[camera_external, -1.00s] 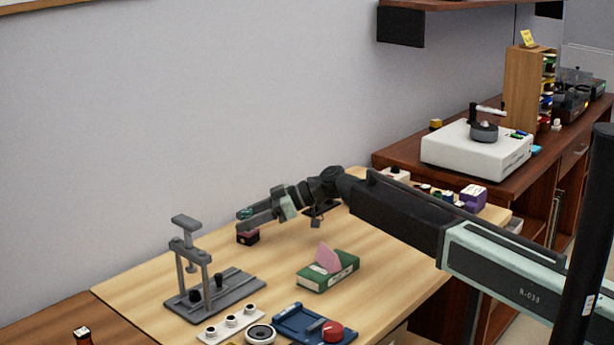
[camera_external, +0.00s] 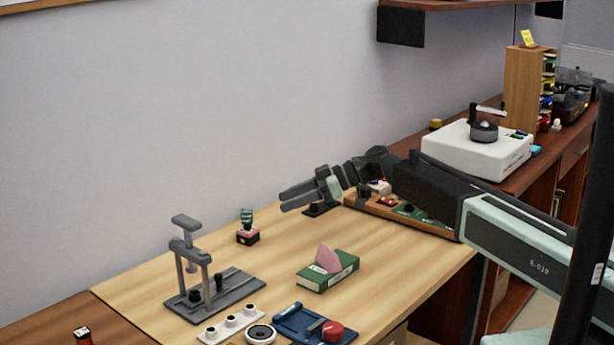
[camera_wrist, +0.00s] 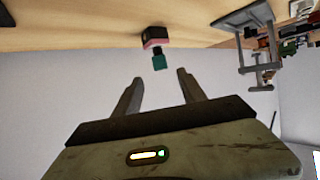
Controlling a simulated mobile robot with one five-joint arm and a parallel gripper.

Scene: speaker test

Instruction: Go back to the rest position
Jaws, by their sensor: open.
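My gripper (camera_external: 300,196) is open and empty, held above the back of the wooden table with its fingers pointing left. In the wrist view my gripper (camera_wrist: 157,85) shows two spread fingers with nothing between them. A small pink and dark block with a green-topped part (camera_external: 247,228) stands on the table to the left of the fingers, apart from them. It also shows in the wrist view as a pink and dark block (camera_wrist: 155,38) with a teal end, beyond the fingertips. My arm reaches in from the right.
A grey press stand (camera_external: 215,290) is at the front left of the table (camera_external: 385,270). A green tissue box (camera_external: 328,272) is at the middle. A blue device with a red knob (camera_external: 315,325) is in front. A wooden tray of parts (camera_external: 425,222) lies beside my arm. The wall is close behind.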

